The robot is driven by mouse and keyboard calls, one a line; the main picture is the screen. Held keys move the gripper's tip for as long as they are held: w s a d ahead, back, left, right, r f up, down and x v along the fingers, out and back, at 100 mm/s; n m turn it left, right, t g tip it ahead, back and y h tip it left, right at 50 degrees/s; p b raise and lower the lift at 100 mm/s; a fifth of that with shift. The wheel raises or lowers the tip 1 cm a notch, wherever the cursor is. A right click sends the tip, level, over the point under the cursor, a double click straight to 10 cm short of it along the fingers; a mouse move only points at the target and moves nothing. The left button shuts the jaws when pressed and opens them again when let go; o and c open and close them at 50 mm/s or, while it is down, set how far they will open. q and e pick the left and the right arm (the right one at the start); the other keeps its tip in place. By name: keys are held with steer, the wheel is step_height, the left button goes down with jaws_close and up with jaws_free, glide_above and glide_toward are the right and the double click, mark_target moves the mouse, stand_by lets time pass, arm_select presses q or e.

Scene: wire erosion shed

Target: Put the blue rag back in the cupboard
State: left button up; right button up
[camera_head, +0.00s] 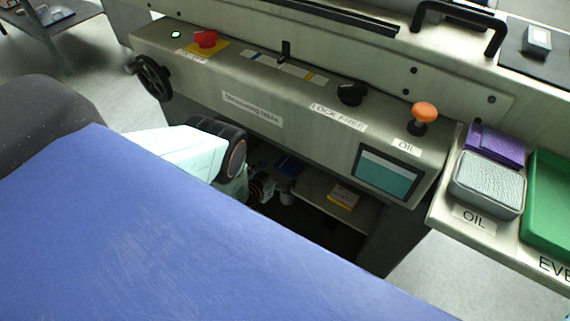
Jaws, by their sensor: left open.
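The cupboard (318,213) is the dark open space under the machine's sloping control panel. A small dark blue item (288,166) shows inside it, in shadow, just beyond my left gripper. It may be the blue rag, but it is too small and dim to be sure. My left gripper (266,189) is at the cupboard's opening, below the panel edge, with its jaws open. Its fingers are small and partly in shadow; I cannot tell whether they touch anything. My right gripper is not in view.
A yellow-labelled item (343,197) lies on the cupboard shelf. The control panel (290,105) overhangs the opening, with a handwheel (153,77), knobs and a screen (386,174).

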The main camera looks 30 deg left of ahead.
arm_select(q)
steer(key=p+v, duration=0.3)
steer(key=v, duration=0.5)
